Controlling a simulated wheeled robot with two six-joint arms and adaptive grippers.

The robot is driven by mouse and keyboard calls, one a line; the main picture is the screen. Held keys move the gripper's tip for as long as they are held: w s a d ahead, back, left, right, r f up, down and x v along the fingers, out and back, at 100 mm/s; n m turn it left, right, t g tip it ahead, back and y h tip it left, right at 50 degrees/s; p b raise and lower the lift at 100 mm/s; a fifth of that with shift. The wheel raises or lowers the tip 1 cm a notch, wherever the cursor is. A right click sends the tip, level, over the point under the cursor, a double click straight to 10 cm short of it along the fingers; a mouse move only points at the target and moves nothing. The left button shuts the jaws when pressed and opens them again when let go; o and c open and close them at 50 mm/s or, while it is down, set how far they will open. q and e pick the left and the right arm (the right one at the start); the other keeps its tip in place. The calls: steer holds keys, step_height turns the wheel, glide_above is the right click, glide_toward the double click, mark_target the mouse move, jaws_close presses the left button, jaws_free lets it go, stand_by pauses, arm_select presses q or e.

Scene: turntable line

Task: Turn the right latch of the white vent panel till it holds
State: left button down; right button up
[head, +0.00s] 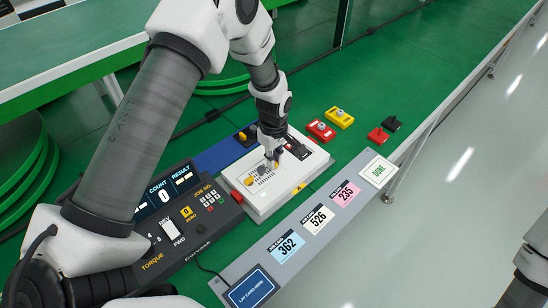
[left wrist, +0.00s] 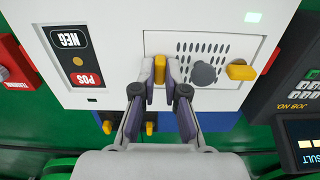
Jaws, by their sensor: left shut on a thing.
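The white vent panel (left wrist: 190,49) has rows of dark slots and a grey round knob (left wrist: 204,74). It is set in a white housing (head: 262,207), which lies on the green surface in the head view. My left gripper (head: 274,160) is over the panel's right part. In the left wrist view my left gripper (left wrist: 159,78) is shut on the right latch (left wrist: 159,69), a yellow tab standing lengthwise between the fingertips. The other yellow latch (left wrist: 241,70) lies crosswise beyond the knob and is free. My right gripper is not in view.
A black POS/NEG block (left wrist: 75,57) sits beside the panel. A black torque controller (head: 185,215) stands left of the housing. Red (head: 321,131) and yellow (head: 340,117) blocks lie beyond it. A grey strip with number cards (head: 319,218) and a DONE card (head: 379,170) runs along the front.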

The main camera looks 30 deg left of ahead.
arm_select(q)
steer(key=shift+s+f+m, duration=0.1)
steer(key=shift+m, duration=0.2)
steer(key=m+p, duration=0.1)
steer(key=m, duration=0.2)
steer(key=shift+m, duration=0.3)
steer(key=m+p, duration=0.1)
steer(key=m, duration=0.4)
steer(key=shift+m, duration=0.3)
steer(key=m, duration=0.3)
steer(key=shift+a, duration=0.1)
steer(key=m, duration=0.4)
